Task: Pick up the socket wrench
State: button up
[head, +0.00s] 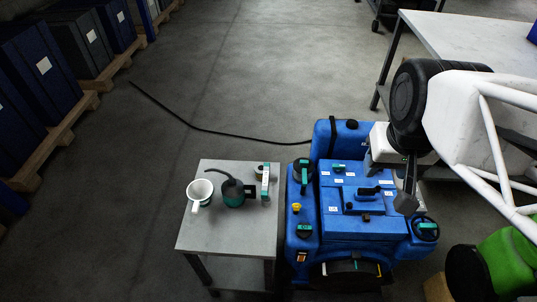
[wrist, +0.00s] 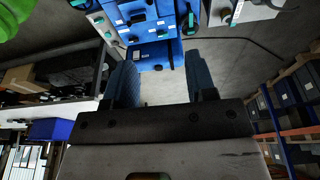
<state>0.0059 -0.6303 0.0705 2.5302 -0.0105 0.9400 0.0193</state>
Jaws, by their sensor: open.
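I cannot single out the socket wrench with certainty. A small dark long-handled item (head: 368,191) lies on top of the blue engine (head: 340,228), but it is too small to identify. A slim pale piece with a teal band (head: 265,182) stands at the right side of the small grey table (head: 215,238). My gripper shows in the wrist view (wrist: 164,88) with its two fingers apart and nothing between them. It is above and away from the engine, which appears beyond the fingertips. In the head view my arm hangs over the engine's right side.
A white mug-like vessel (head: 198,192) and a dark oil can with a spout (head: 231,190) stand on the small table. A black cable (head: 225,134) runs across the floor. A pale workbench (head: 475,45) is at upper right, and pallets with dark blocks line the left.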

jog(key=w+a+f, duration=0.4)
jog(key=w+f, duration=0.1)
jog(key=w, duration=0.3)
jog(key=g, duration=0.3)
send_near(266, 179)
notch_tip(266, 179, down, 5)
jog(key=shift+s+d+f, duration=0.1)
jog(key=shift+d+f, duration=0.05)
jog(key=shift+d, duration=0.05)
jog(key=shift+a+f, duration=0.2)
jog(key=shift+f, duration=0.1)
jog(key=shift+f, duration=1.25)
jog(key=shift+f, duration=0.1)
jog(key=shift+f, duration=2.5)
